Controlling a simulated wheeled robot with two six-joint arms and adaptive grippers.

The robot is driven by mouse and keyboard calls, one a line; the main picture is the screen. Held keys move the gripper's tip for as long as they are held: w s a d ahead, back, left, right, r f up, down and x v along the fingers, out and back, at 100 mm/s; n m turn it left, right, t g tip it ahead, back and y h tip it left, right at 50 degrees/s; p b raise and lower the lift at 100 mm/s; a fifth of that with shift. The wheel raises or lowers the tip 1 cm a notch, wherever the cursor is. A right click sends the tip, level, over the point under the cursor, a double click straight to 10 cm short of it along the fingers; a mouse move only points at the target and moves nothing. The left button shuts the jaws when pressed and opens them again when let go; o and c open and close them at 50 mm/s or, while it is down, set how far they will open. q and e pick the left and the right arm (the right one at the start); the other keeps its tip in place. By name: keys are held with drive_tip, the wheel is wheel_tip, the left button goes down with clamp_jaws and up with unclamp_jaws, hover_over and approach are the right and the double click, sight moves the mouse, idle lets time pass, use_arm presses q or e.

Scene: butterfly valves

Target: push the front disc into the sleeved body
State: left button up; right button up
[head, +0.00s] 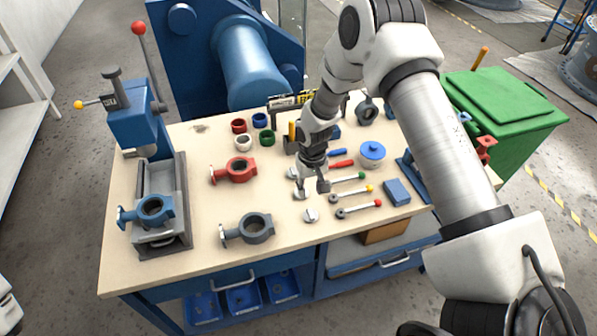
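The front disc (311,215) is small and light grey and lies near the table's front edge. Two similar discs lie behind it: a middle disc (300,194) and a back disc (293,173), both partly beside my gripper. A blue valve body (166,212) with a dark ring-like bore sits in the press fixture at the left. A grey body (257,238) and a red body (239,166) lie on the table. I cannot tell for sure which is sleeved. My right gripper (312,187) points down, fingers apart, just behind the front disc. My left gripper is out of view.
A blue press (137,128) with a red-knobbed lever stands at the left. Coloured rings (239,126) sit at the back. The front middle of the table is clear.

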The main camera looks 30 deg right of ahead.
sight(311, 213)
wheel_tip(311, 213, down, 6)
drive_tip(key=b, duration=0.5)
drive_tip(key=shift+s+f, duration=0.1)
drive_tip(key=shift+f, duration=0.15)
drive_tip(key=shift+s+f+b, duration=0.25)
drive_tip(key=shift+f+b, duration=0.35)
drive_tip(key=shift+f, duration=0.55)
drive_tip(key=shift+w+f, duration=0.15)
drive_tip(key=shift+f, duration=0.05)
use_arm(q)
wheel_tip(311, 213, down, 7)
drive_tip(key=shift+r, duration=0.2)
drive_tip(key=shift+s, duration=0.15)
use_arm(e)
clamp_jaws()
